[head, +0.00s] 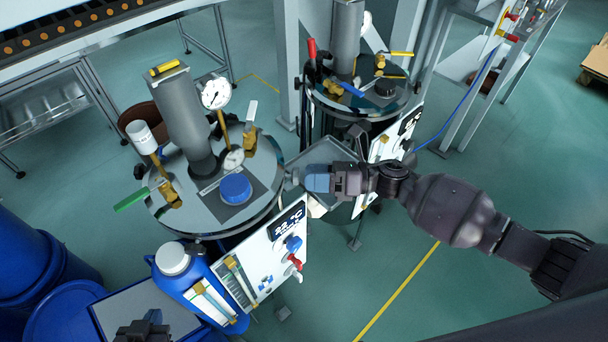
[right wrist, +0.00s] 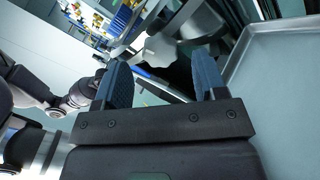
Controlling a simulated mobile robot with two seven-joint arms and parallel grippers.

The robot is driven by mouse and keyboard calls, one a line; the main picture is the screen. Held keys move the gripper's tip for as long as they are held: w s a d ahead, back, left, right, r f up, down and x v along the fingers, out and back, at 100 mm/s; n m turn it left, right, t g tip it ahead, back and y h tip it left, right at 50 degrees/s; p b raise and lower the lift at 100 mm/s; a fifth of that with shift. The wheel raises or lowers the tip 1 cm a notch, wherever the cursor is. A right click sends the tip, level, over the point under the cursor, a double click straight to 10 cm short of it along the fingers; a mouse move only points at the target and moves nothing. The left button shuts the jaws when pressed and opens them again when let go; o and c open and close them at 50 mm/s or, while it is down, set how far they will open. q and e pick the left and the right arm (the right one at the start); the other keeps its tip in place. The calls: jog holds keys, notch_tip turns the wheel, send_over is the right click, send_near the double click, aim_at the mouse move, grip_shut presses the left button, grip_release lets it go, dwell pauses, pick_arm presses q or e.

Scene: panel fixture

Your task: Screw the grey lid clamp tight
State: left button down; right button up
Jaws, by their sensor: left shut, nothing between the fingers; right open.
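A small light-grey piece at the right edge of the near vessel's metal lid looks like the grey lid clamp (head: 293,178). In the right wrist view a pale grey knob (right wrist: 160,50) shows beyond the fingertips, between them and apart from them. My right gripper (head: 312,179) is just right of the lid edge; its blue fingers also show in the right wrist view (right wrist: 160,78). It is open, with nothing between its fingers. My left gripper (head: 148,326) is at the bottom left of the head view, shut and empty, far from the lid, partly cut off by the frame.
The near vessel's lid (head: 170,212) carries a grey column, a gauge (head: 215,94), valves and a blue cap (head: 236,187). A panel with a display (head: 288,226) and a blue canister (head: 190,278) stand in front. A grey tray (head: 325,152) lies behind my right gripper.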

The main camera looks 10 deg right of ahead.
jog(key=s+d, duration=0.1)
jog(key=d, duration=0.7)
jog(key=shift+s+b, duration=0.3)
jog(key=shift+s, duration=0.05)
